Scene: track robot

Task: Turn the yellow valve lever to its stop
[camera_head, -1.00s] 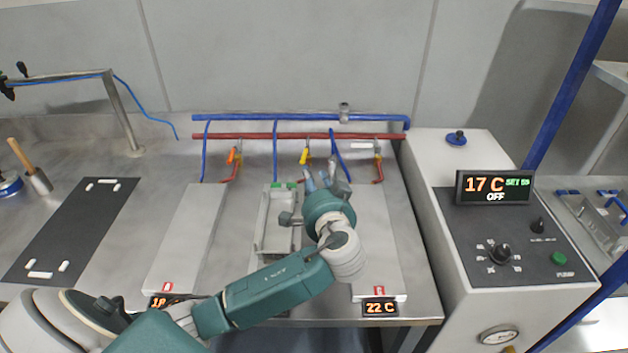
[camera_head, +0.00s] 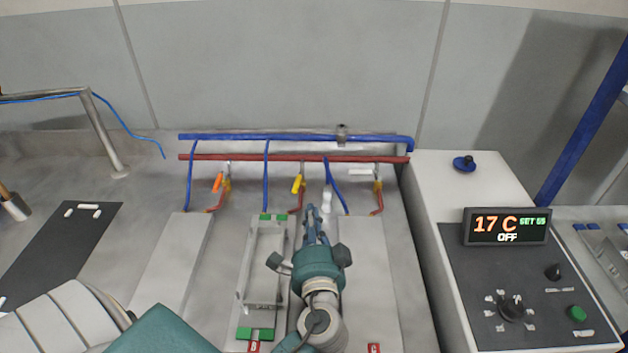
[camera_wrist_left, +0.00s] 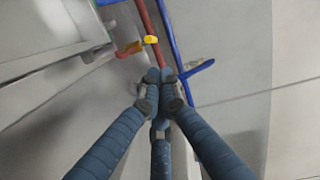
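The yellow valve lever (camera_head: 297,184) sits on the middle valve below the red pipe in the head view, slightly tilted. A yellow piece, seemingly this lever, shows in the left wrist view (camera_wrist_left: 151,40), just beyond the fingertips. My left gripper (camera_head: 313,212) is in front of the valve, a little to its right and nearer to me. Its blue fingers are drawn together, and in the left wrist view the tips (camera_wrist_left: 160,77) meet with nothing visible between them. The gripper looks apart from the lever. My right gripper is not in view.
Red (camera_head: 230,157) and blue (camera_head: 290,137) pipes run along the back. An orange lever (camera_head: 217,182) is left of the yellow one. A small white cylinder (camera_head: 327,198) stands close to my fingertips. A framed plate (camera_head: 246,290) lies left of my wrist; a control box (camera_head: 435,180) stands right.

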